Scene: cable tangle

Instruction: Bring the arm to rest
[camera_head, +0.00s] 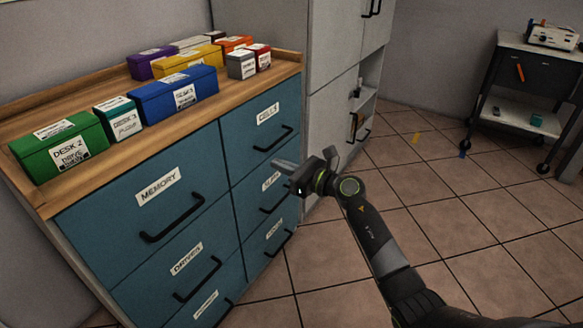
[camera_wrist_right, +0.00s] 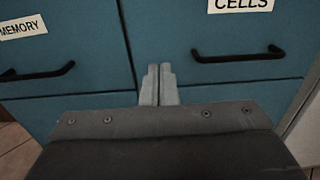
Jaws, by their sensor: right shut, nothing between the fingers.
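My right arm (camera_head: 375,240) reaches in from the lower right in the head view, bent at the wrist. My right gripper (camera_head: 280,164) is in front of the blue drawer cabinet (camera_head: 120,219), near the drawers on its right side. In the right wrist view its two fingers (camera_wrist_right: 158,84) are together, with nothing between them. The MEMORY drawer handle (camera_wrist_right: 38,72) and the CELLS drawer handle (camera_wrist_right: 238,55) show on either side, apart from the fingers. My left gripper is not in view.
Several coloured boxes, including a green one (camera_head: 62,147) and a blue one (camera_head: 172,95), stand on the wooden cabinet top (camera_head: 270,78). A grey cabinet (camera_head: 325,105) adjoins on the right. A wheeled cart (camera_head: 520,112) stands at the far right. Tiled floor (camera_head: 440,200) between is mostly clear.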

